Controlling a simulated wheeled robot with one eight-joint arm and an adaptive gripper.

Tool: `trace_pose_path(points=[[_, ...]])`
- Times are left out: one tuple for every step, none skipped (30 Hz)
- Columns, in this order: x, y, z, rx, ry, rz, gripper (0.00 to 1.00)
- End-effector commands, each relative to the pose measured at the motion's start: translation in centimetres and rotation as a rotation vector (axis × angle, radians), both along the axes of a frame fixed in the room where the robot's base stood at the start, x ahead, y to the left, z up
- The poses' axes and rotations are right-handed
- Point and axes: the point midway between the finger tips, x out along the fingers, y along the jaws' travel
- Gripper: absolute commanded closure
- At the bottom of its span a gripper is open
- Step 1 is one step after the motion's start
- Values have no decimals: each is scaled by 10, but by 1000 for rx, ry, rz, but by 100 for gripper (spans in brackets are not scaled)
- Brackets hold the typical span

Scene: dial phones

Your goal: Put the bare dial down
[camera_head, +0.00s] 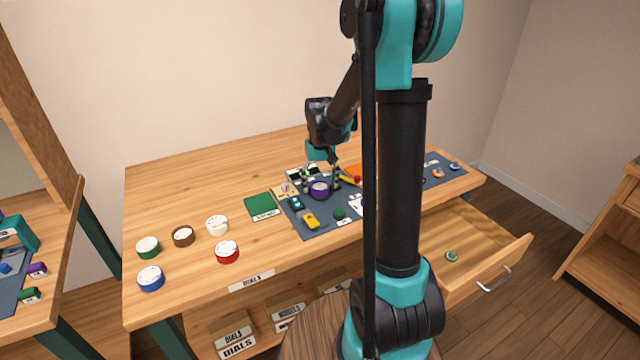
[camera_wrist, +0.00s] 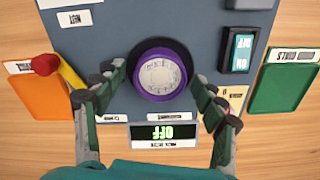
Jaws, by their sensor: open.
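A purple dial (camera_head: 320,188) with a pale marked top sits on the dark blue-grey panel (camera_head: 313,229) on the table. In the wrist view the purple dial (camera_wrist: 160,75) rests over a dark round base. My gripper (camera_wrist: 160,90) is open, with one finger on each side of the dial. A small gap seems to show beside the dial, though contact is hard to judge. In the head view my gripper (camera_head: 321,181) reaches down to the panel.
A green pad (camera_head: 261,207) lies left of the panel and an orange pad (camera_wrist: 42,95) on its other side. White (camera_head: 217,225), brown (camera_head: 183,237), green (camera_head: 148,248), red (camera_head: 227,252) and blue (camera_head: 150,279) dials stand at the table's left. An open drawer (camera_head: 485,243) holds a small object (camera_head: 451,256).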

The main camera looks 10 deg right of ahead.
Motion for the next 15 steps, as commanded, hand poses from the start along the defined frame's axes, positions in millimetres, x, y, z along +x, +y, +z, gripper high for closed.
trace_pose_path(points=[[0, 0, 0, 0, 0, 0, 30], [0, 0, 0, 0, 0, 0, 30], [0, 0, 0, 0, 0, 0, 30], [0, 0, 0, 0, 0, 0, 30], [0, 0, 1, 0, 0, 0, 30], [0, 0, 2, 0, 0, 0, 30], [0, 0, 4, 0, 0, 0, 30], [0, 0, 6, 0, 0, 0, 30], [0, 0, 10, 0, 0, 0, 30], [0, 0, 14, 0, 0, 0, 30], [0, 0, 19, 0, 0, 0, 30], [0, 0, 25, 0, 0, 0, 30], [0, 0, 31, 0, 0, 0, 30], [-1, 0, 37, 0, 0, 0, 30], [0, 0, 45, 0, 0, 0, 30]])
